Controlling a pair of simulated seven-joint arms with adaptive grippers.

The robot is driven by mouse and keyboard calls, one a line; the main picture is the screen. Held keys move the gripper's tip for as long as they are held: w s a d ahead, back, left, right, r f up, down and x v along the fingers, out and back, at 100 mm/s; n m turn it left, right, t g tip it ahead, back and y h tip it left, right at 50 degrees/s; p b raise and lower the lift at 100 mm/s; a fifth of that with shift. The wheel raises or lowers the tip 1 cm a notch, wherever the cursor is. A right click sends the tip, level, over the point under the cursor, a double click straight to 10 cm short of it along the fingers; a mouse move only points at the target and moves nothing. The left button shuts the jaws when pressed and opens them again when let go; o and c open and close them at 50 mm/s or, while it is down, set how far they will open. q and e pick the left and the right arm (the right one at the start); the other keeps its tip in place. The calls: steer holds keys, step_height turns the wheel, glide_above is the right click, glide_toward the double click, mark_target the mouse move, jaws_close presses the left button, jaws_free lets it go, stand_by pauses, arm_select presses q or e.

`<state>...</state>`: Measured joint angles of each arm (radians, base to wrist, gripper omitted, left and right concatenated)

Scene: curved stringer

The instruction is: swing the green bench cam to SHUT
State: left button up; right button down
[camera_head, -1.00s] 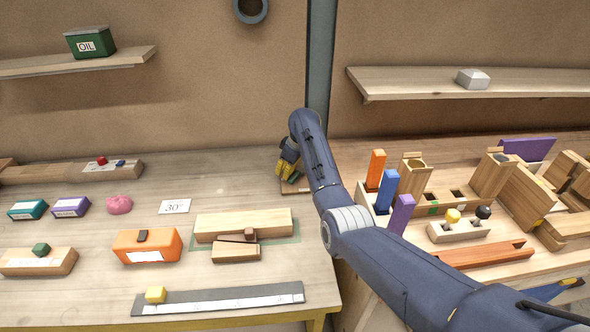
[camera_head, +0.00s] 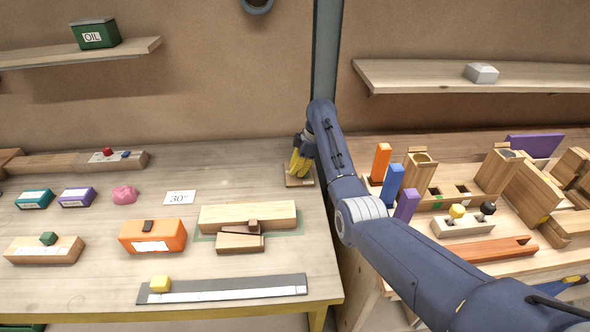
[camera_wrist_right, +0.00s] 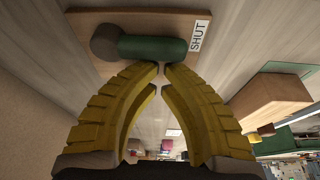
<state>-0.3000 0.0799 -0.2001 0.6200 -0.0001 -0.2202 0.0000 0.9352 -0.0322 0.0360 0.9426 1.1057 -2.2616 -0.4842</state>
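The green bench cam (camera_wrist_right: 153,48) shows in the right wrist view as a rounded green bar. It runs from a dark round pivot (camera_wrist_right: 105,42) toward a white SHUT label (camera_wrist_right: 199,37) on a small wooden board (camera_wrist_right: 85,20). Its free end lies beside the label. My right gripper (camera_wrist_right: 162,67) has its yellow fingers drawn together, tips almost meeting, at the near edge of the bar; I cannot tell if they touch it. In the head view my right gripper (camera_head: 297,173) is over the board (camera_head: 299,183) at the bench's back right, hiding the cam. My left gripper is not in view.
An orange box (camera_head: 152,236), wooden blocks (camera_head: 247,215) on a green mat and a grey strip (camera_head: 225,283) lie on the left bench. The right bench (camera_head: 400,270) is crowded with wooden parts beyond a gap. The bench surface left of my gripper is fairly clear.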

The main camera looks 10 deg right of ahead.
stand_by(0.6)
steer(key=shift+a, duration=0.5)
steer(key=a, duration=0.1)
steer(key=a+r, duration=0.1)
steer(key=shift+w+a, duration=0.25)
steer(key=shift+a, duration=0.1)
steer(key=v, duration=0.9)
steer(key=shift+d, duration=0.1)
steer(key=shift+w, duration=0.1)
